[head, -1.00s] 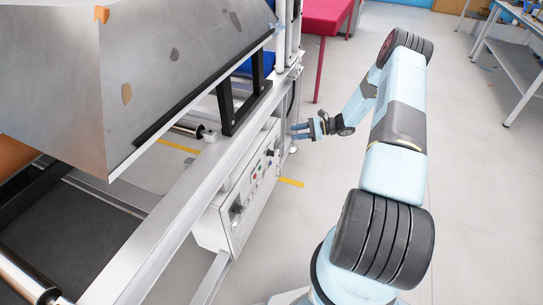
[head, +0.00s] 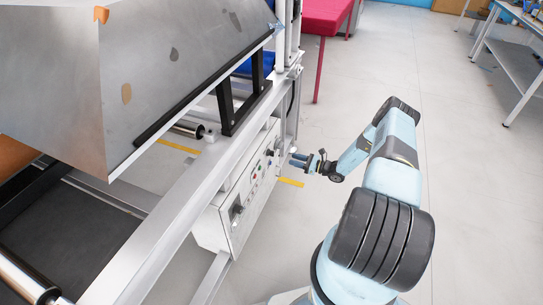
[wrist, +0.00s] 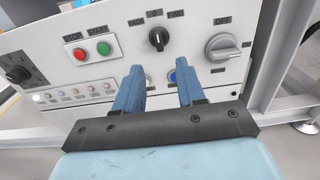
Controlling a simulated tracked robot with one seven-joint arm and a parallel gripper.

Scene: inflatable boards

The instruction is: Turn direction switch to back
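The direction switch (wrist: 158,38) is a small black knob on the upper grey control panel. A label reading FWD is at its upper right, and another label at its left is hard to read. Its pointer looks close to upright. My gripper (wrist: 160,68) is open and empty, its two blue fingers apart and pointing at the panel just below the knob in the wrist view. The fingers look apart from the knob. In the head view my gripper (head: 296,159) is just right of the panel's far end.
A larger grey OFF switch (wrist: 222,46) is right of the knob. Red (wrist: 80,54) and green (wrist: 104,48) buttons are to its left. A blue button (wrist: 173,77) lies between the fingers. The control box (head: 235,205) hangs under a metal frame rail (head: 185,190). Floor to the right is clear.

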